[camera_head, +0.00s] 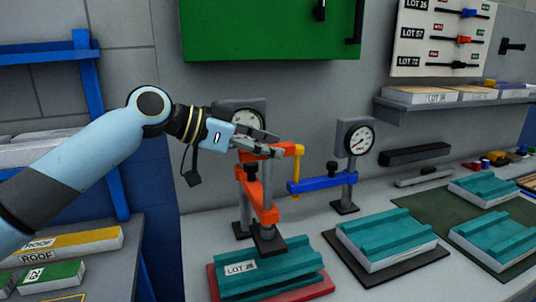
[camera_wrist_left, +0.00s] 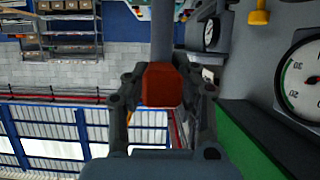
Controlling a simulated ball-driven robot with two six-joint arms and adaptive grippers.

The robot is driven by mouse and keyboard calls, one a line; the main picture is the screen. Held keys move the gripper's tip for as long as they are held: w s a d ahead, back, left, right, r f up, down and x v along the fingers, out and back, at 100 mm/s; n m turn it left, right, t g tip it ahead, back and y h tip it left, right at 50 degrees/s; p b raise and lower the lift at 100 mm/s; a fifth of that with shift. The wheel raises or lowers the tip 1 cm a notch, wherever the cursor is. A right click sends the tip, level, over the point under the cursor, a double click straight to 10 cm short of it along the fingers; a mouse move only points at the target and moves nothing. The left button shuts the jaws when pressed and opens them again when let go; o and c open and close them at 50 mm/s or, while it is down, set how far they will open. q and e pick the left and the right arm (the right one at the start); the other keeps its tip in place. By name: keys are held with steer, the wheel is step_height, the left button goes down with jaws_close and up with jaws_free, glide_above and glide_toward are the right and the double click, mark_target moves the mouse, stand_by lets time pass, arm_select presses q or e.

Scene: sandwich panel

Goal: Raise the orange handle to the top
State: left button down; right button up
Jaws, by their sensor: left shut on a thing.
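The orange handle (camera_head: 293,150) belongs to an orange press on a grey post, in the middle of the head view. It is high on the press, above a lower orange arm (camera_head: 262,205). My left gripper (camera_head: 270,147) reaches it from the left and is shut on it. In the left wrist view the orange end of the handle (camera_wrist_left: 162,86) sits between the two fingers of my left gripper (camera_wrist_left: 162,100). The fingers partly hide the handle in the head view. My right gripper is not in view.
A teal panel marked LOT (camera_head: 268,268) lies on a red tray under the press. A blue press (camera_head: 322,183) with a dial gauge (camera_head: 356,137) stands to the right. A green board (camera_head: 270,30) hangs on the wall above. More teal panels (camera_head: 388,238) lie at the right.

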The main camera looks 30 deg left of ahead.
arm_select(q)
steer(key=c, duration=1.5)
jaws_free()
steer(key=shift+w+r, duration=0.15)
steer(key=shift+r, duration=0.25)
steer(key=o, duration=0.4)
steer(key=shift+f, duration=0.15)
steer(key=shift+v, duration=3.8)
